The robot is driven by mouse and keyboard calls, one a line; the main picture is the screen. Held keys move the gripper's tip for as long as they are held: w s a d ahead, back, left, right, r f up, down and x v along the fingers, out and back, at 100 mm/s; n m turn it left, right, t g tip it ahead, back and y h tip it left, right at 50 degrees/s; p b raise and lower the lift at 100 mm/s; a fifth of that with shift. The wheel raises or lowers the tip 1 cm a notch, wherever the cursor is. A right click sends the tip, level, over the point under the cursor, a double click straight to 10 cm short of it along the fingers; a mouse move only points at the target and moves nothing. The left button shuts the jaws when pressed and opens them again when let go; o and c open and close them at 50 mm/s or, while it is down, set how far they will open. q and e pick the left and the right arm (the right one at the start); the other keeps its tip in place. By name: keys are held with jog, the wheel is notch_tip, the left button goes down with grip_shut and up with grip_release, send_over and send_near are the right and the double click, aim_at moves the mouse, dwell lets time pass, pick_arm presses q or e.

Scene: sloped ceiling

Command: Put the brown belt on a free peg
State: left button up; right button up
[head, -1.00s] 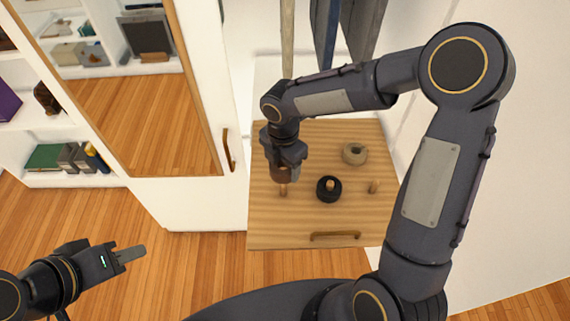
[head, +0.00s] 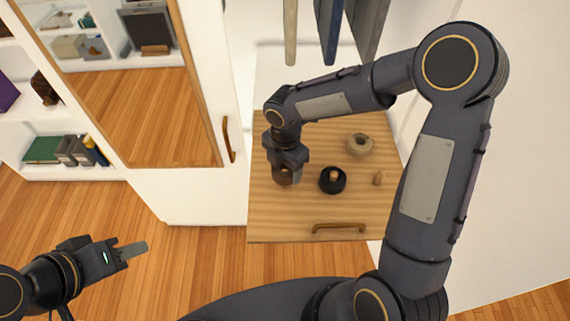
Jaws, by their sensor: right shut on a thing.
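The brown belt (head: 284,178) is a small dark brown roll in my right gripper (head: 285,169), which is shut on it. The gripper points down over the left part of the wooden drawer (head: 276,222). The roll hides the peg at that place, and I cannot tell how far the peg is inside it. A black roll (head: 325,185) sits around another peg, and a beige roll (head: 360,146) lies behind it to the right. A bare peg (head: 378,178) stands at the right. My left gripper (head: 134,251) is away over the floor, seen side-on, its opening unclear.
The drawer has a brass handle (head: 338,228) at its front. Long hanging garments (head: 330,30) are above and behind it. A mirrored door (head: 150,100) with a handle (head: 228,139) stands to the left, and a white wall is to the right. Wooden floor is clear at front left.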

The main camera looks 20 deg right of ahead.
aim_at(285, 177)
jog(key=shift+f+b, duration=1.45)
jog(key=shift+f, duration=0.9)
jog(key=o, duration=1.1)
notch_tip(285, 177, up, 8)
jog(key=shift+f+p, duration=0.1)
jog(key=shift+p, duration=0.6)
jog(key=shift+s+d+r, duration=0.1)
jog(key=shift+d+r, duration=0.05)
jog(key=shift+r, duration=0.2)
jog(key=s+d+r+m+t+y+p, duration=0.1)
jog(key=s+d+r+m+t+p, duration=0.1)
jog(key=s+r+m, duration=0.4)
jog(key=s+d+r+m+t+y+p, duration=0.1)
jog(key=s+d+r+m+p, duration=0.2)
jog(key=s+m, duration=0.4)
jog(key=s+d+r+m+t+y+p, duration=0.1)
jog(key=s+r+m, duration=0.5)
jog(key=m, duration=0.7)
jog(key=shift+s+d+r+t+y+p, duration=0.2)
jog(key=shift+d+r+t+p, duration=0.2)
jog(key=shift+d+r+p, duration=0.25)
jog(key=shift+s+d+r+t+y+p, duration=0.2)
jog(key=shift+d+r+t+p, duration=0.25)
jog(key=shift+r+p, duration=0.3)
